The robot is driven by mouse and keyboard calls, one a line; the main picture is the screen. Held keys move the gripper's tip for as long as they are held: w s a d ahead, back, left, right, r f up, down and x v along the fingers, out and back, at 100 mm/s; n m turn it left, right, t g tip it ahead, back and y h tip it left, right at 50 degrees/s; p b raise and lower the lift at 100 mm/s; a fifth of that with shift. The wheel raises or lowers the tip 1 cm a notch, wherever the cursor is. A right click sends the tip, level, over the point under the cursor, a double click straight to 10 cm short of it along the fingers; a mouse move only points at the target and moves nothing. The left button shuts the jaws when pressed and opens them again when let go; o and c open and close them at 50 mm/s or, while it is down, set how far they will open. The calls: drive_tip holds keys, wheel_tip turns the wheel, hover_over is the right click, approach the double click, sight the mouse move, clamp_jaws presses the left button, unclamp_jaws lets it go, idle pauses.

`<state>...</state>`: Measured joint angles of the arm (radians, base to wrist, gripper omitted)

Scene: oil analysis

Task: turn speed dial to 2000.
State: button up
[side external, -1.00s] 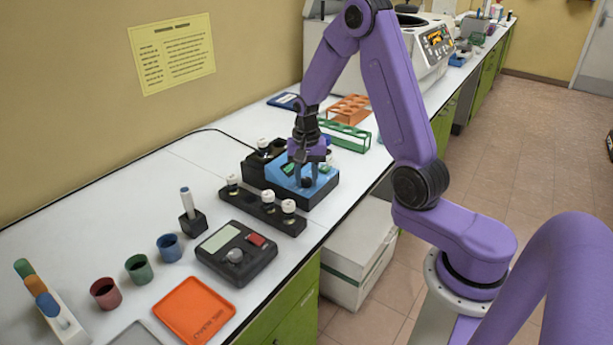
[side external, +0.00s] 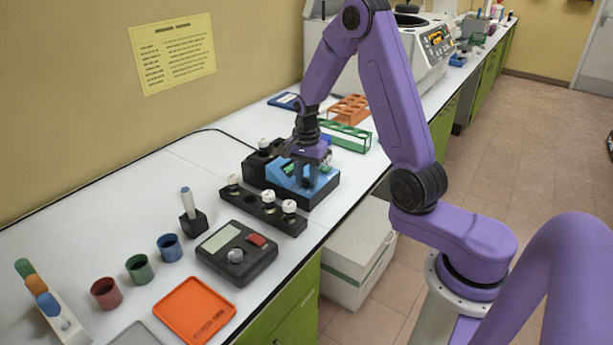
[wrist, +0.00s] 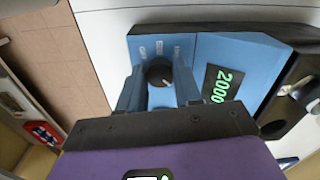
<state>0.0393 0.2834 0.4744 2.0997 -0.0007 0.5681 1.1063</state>
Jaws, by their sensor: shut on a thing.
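The blue-faced instrument (side external: 322,186) with a black base stands on the white bench. It fills much of the wrist view (wrist: 225,50). Its black speed dial (wrist: 158,71) sits between my fingers, with small white marks along its far side. The green digital display (wrist: 221,85) beside the dial reads 2000. My gripper (wrist: 159,88) is shut on the dial, one finger on each side.
A black rack with white-capped vials (side external: 262,209) stands close in front of the instrument. Green (side external: 345,137) and orange (side external: 350,108) racks are behind it. A dark meter (side external: 237,254) and an orange tray (side external: 194,311) lie nearer. The bench edge is close on the right.

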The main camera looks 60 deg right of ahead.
sight(306, 180)
drive_tip(key=o, duration=1)
drive_tip(key=shift+o, duration=0.2)
drive_tip(key=shift+r, duration=0.15)
wheel_tip(306, 180, up, 17)
drive_tip(key=shift+r, duration=0.15)
drive_tip(key=s+a+f+n, duration=0.1)
drive_tip(key=s+a+n, duration=0.3)
drive_tip(key=a+n, duration=0.3)
drive_tip(key=s+a+f+n, duration=0.1)
drive_tip(key=s+a+n, duration=0.3)
drive_tip(key=a+n, duration=0.25)
drive_tip(key=s+a+f+n, duration=0.1)
drive_tip(key=s+f+n, duration=0.1)
drive_tip(key=s+n, duration=0.5)
drive_tip(key=s+a+f+n, duration=0.1)
drive_tip(key=s+f+n, duration=0.1)
drive_tip(key=s+n, duration=0.6)
drive_tip(key=s, duration=0.4)
drive_tip(key=shift+s+a, duration=0.3)
drive_tip(key=shift+s, duration=0.1)
